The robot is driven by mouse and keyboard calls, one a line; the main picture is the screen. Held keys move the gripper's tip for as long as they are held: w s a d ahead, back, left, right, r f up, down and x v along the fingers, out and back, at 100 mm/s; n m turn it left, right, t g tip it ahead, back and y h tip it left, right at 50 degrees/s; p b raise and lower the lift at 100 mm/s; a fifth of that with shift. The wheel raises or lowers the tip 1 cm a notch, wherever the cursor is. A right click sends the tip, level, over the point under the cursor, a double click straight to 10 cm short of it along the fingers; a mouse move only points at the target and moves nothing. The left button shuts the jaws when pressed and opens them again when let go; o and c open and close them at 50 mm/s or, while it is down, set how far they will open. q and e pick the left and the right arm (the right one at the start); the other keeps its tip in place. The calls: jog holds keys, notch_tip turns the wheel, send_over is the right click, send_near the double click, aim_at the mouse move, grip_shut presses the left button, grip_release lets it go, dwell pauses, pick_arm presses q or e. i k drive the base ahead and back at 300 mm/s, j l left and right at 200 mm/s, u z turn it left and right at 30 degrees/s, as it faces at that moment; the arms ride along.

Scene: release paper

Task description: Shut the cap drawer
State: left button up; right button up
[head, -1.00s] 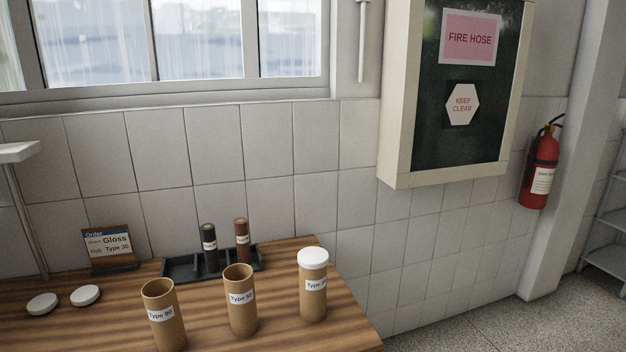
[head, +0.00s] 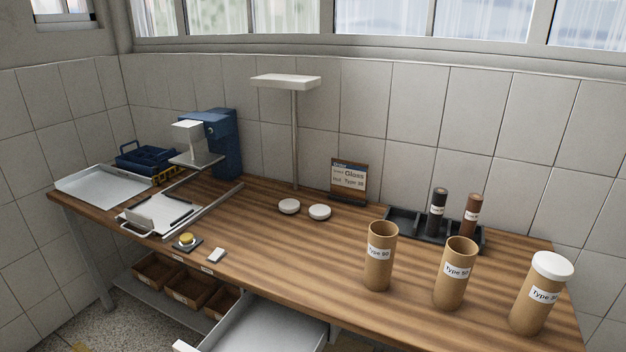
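A drawer (head: 262,328) under the front of the wooden bench is pulled out, at the bottom middle of the head view. Its inside is pale grey and the part I see looks empty; its front end is partly cut off by the picture's lower edge. Two white round caps (head: 289,206) (head: 319,212) lie on the bench top. A third white cap (head: 552,264) sits on the rightmost cardboard tube (head: 533,305). Neither of my grippers is in view.
Two open tubes (head: 380,262) (head: 455,280) stand on the bench (head: 290,245). A black rack (head: 408,222) holds two rolls. An order sign (head: 348,180), a lamp (head: 286,82), a blue device (head: 222,140) and trays (head: 104,186) stand further left. Brown bins (head: 196,292) sit below.

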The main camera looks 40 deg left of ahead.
aim_at(256, 323)
jog(key=u, duration=2.05)
jog(key=i+l+z, duration=0.2)
jog(key=i, duration=0.05)
